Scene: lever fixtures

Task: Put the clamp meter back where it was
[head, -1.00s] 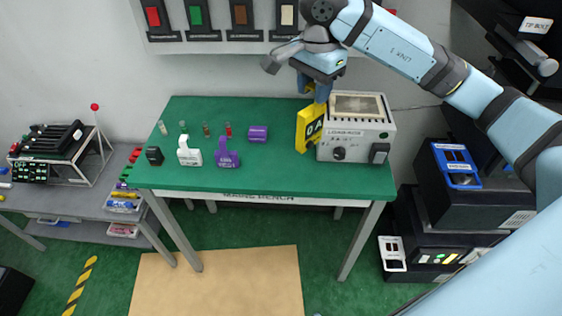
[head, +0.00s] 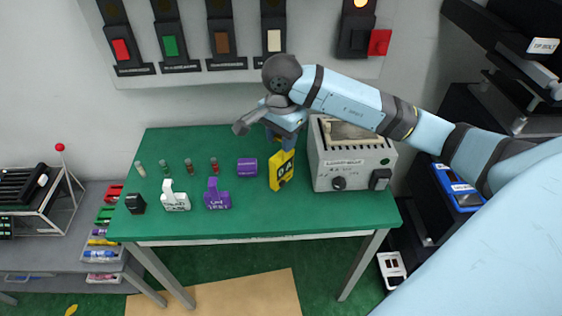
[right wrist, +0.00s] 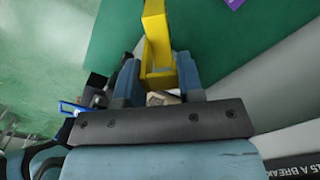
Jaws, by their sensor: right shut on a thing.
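The yellow clamp meter (head: 282,172), with a dark "0A" display, is upright over the green bench between a purple block and the grey instrument. I cannot tell whether its lower end touches the bench top. My right gripper (head: 283,145) is shut on its upper part from above. In the right wrist view the yellow clamp meter (right wrist: 155,35) sits between the two blue fingers of my right gripper (right wrist: 158,77). My left gripper is not in view.
The grey instrument (head: 330,178) stands close to the right of the meter. The purple block (head: 247,167), a purple tag (head: 217,197), a white tag (head: 174,198), a black block (head: 135,203) and several small vials stand left on the bench (head: 265,222). The front middle is clear.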

